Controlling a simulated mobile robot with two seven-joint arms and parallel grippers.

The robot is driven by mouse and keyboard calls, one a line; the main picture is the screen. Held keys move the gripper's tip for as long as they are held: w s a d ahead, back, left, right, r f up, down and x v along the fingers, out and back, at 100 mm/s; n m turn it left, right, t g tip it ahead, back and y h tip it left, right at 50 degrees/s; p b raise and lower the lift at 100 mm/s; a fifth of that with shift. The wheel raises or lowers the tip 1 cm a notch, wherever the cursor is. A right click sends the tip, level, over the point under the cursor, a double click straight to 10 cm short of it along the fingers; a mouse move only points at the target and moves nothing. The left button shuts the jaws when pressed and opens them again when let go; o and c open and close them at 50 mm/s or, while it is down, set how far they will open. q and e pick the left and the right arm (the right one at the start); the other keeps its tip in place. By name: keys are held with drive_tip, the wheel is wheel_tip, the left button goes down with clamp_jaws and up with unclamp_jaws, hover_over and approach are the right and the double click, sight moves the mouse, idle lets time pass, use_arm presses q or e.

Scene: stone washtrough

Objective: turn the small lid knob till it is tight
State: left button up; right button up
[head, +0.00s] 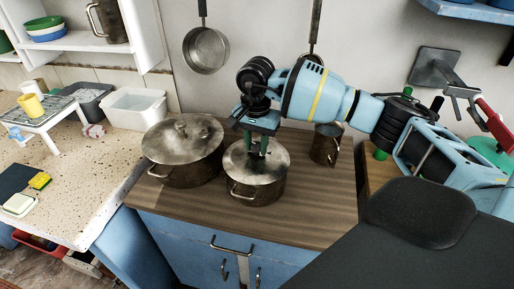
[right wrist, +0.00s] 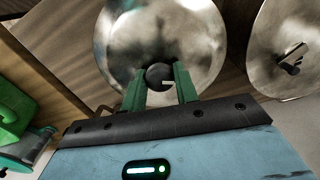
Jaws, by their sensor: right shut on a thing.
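The smaller lidded metal pot (head: 256,188) stands on the wooden counter. Its lid (head: 273,162) lies on top, and the lid also shows in the right wrist view (right wrist: 195,40). My right gripper (head: 257,150) points down over the lid's centre. In the right wrist view its green fingers (right wrist: 160,82) are on either side of the small dark lid knob (right wrist: 158,76), shut on it. The fingers hide most of the knob in the head view. My left gripper is not in either view.
A larger lidded pot (head: 184,152) stands close on the left. A dark metal mug (head: 326,145) stands to the right, behind. A hanging pan (head: 206,50) is on the wall behind my arm. The wooden counter (head: 315,200) is clear at the front right.

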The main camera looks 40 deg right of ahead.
drive_tip(key=shift+m+p, duration=0.65)
drive_tip(key=shift+m, duration=1.35)
drive_tip(key=shift+m+p, duration=0.5)
drive_tip(key=shift+m, duration=1.1)
drive_tip(key=shift+m+p, duration=0.75)
drive_tip(key=shift+m, duration=1.45)
use_arm(q)
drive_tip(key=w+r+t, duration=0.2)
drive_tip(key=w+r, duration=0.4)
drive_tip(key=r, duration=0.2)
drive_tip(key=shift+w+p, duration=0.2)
drive_tip(key=shift+p, duration=0.25)
use_arm(e)
drive_tip(key=shift+m, duration=1.4)
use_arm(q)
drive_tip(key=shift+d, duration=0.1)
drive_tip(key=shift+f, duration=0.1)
use_arm(e)
drive_tip(key=o, duration=0.8)
